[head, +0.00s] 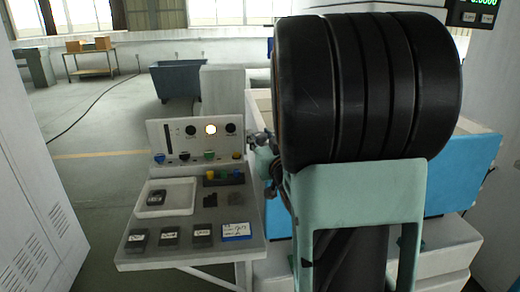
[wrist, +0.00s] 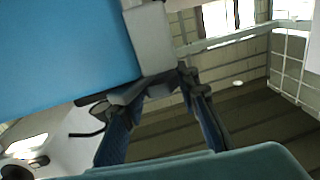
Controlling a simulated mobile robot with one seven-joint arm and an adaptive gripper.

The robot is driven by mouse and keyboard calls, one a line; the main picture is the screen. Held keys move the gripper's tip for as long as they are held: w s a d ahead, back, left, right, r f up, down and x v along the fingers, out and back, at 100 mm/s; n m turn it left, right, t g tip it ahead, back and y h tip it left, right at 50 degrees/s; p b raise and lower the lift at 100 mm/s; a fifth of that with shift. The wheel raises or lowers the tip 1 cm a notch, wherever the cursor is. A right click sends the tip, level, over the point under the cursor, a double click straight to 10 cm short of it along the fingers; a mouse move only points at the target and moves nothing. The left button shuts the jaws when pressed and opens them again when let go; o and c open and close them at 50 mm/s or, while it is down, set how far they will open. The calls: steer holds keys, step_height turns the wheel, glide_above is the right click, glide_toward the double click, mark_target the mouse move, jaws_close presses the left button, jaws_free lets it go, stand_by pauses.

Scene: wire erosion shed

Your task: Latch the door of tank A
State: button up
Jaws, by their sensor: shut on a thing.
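A blue panel (wrist: 65,55), which looks like the tank door, fills the upper left of the wrist view. A grey block (wrist: 149,38) sits at its edge, with a dark latch handle (wrist: 128,94) beside its lower end. My gripper (wrist: 157,88) is at this handle, its two fingers either side, and appears shut on it. In the head view blue panels (head: 464,175) show on the white machine at the right, behind my arm. My arm hides most of the machine front there, and the latch cannot be made out. No tank label is readable.
A sloping control panel (head: 192,262) stands left of my arm, with knobs, a lit lamp (head: 210,129), a white tray (head: 150,211) and several small dark blocks. A blue-grey bin (head: 180,80) stands behind. A white cabinet (head: 35,190) edges the left. Open floor lies between.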

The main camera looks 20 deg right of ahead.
steer(key=n+y+b, duration=0.1)
steer(key=y, duration=0.2)
steer(key=n+y+b, duration=0.1)
steer(key=n+y, duration=0.1)
steer(key=shift+d+n+y+b, duration=0.2)
steer(key=shift+n+y+b, duration=0.1)
steer(key=shift+y+b, duration=0.1)
steer(key=shift+a+n+g+y, duration=0.1)
steer(key=shift+n+g+y, duration=0.7)
steer(key=shift+n+y, duration=1.15)
steer(key=shift+r+y, duration=0.1)
steer(key=shift+y, duration=0.55)
steer(key=o, duration=1.2)
steer(key=shift+c, duration=0.2)
steer(key=v, duration=1.2)
steer(key=shift+r, duration=0.1)
